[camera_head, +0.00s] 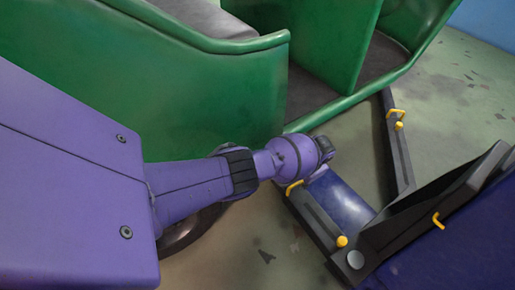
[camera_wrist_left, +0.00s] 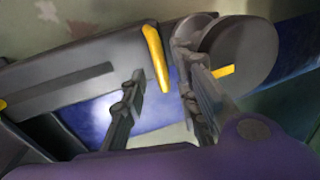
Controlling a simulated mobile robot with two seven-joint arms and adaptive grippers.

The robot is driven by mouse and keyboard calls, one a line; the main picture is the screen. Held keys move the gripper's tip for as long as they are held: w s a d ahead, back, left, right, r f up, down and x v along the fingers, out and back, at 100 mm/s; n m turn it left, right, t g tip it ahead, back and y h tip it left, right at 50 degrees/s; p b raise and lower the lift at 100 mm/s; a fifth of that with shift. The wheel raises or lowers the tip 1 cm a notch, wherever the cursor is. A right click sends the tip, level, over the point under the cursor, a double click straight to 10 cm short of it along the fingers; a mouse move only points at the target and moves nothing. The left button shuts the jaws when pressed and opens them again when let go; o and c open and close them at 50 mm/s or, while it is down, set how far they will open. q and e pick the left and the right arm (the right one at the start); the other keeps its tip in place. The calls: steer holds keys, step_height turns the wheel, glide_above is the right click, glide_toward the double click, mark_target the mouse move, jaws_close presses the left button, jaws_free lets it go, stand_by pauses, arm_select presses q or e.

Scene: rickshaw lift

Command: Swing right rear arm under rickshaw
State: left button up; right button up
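The green rickshaw (camera_head: 215,95) stands across the top and left of the head view. A dark lift arm (camera_head: 318,222) reaches from the post at lower right toward the rickshaw, with a yellow handle (camera_head: 293,187) near its end. A second lift arm (camera_head: 398,150) with its own yellow handle (camera_head: 396,113) lies farther back. I cannot tell which is the right rear one. My left gripper (camera_wrist_left: 158,68) is open, its fingers on either side of the nearer yellow handle (camera_wrist_left: 156,58) in the wrist view; contact is unclear. My right gripper is out of view.
The dark blue lift post (camera_head: 440,255) with a black bracket (camera_head: 430,200) fills the lower right. A rickshaw wheel (camera_head: 190,232) shows below my left arm. Open, stained floor (camera_head: 465,85) lies at upper right, before a blue wall (camera_head: 490,20).

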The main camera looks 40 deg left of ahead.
arm_select(q)
steer(key=shift+w+r, duration=0.1)
step_height(320, 180, up, 12)
steer(key=d, duration=0.2)
steer(key=shift+s+d, duration=0.15)
steer(key=shift+s, duration=0.2)
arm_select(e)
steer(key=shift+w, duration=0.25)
arm_select(q)
steer(key=shift+f, duration=0.2)
